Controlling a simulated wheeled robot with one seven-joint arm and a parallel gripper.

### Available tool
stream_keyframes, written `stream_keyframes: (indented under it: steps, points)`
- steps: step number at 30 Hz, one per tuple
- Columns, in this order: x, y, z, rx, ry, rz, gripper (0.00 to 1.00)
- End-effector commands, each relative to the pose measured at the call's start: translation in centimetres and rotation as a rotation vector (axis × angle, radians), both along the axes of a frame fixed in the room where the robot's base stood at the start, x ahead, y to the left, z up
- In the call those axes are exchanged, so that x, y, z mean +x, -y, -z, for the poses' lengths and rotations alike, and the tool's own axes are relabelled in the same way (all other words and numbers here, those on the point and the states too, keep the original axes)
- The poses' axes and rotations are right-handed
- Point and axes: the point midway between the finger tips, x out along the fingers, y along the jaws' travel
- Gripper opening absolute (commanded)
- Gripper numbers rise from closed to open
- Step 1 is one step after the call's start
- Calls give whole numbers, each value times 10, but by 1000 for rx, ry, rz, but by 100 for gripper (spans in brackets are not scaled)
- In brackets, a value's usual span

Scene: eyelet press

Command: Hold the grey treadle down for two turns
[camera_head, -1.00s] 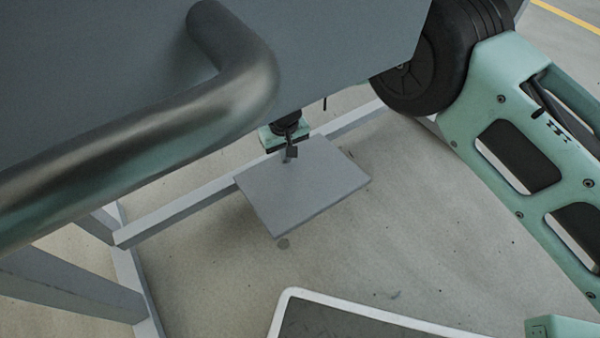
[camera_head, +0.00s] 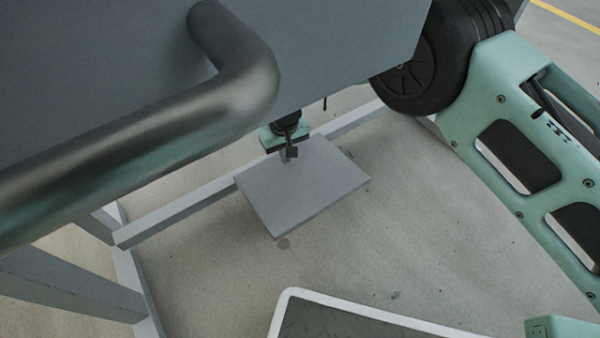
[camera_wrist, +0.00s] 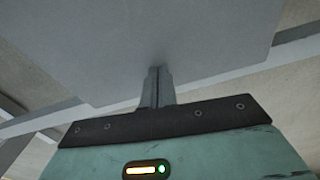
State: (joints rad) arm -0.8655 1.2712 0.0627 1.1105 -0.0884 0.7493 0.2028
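The grey treadle (camera_head: 300,195) is a flat square plate low above the floor, in the middle of the head view. My gripper (camera_head: 291,152) reaches down from behind the dark panel to the plate's far edge, with its fingers pointing down. In the wrist view the treadle (camera_wrist: 150,35) fills the upper part. There my gripper's fingers (camera_wrist: 157,70) are together, with nothing visible between them. Their tips meet the plate in the picture; whether they press on it I cannot tell.
A large grey panel (camera_head: 330,50) with a thick bent bar (camera_head: 150,130) covers the upper left. A pale frame rail (camera_head: 180,208) runs behind the treadle. A white-rimmed dark panel (camera_head: 350,322) is at the bottom. Bare floor (camera_head: 440,240) lies right of the treadle.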

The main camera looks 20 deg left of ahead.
Motion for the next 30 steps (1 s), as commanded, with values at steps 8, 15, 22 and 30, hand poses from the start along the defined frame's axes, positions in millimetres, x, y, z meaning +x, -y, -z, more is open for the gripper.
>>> stream_keyframes:
  steps: [8,15,22,30]
  points:
    - [-1,2,3,-4,-3,0,0]
    - [-1,2,-6,-4,-3,0,0]
    - [-2,2,-33,-5,-4,0,0]
    - [-1,1,-66,-1,-1,0,0]
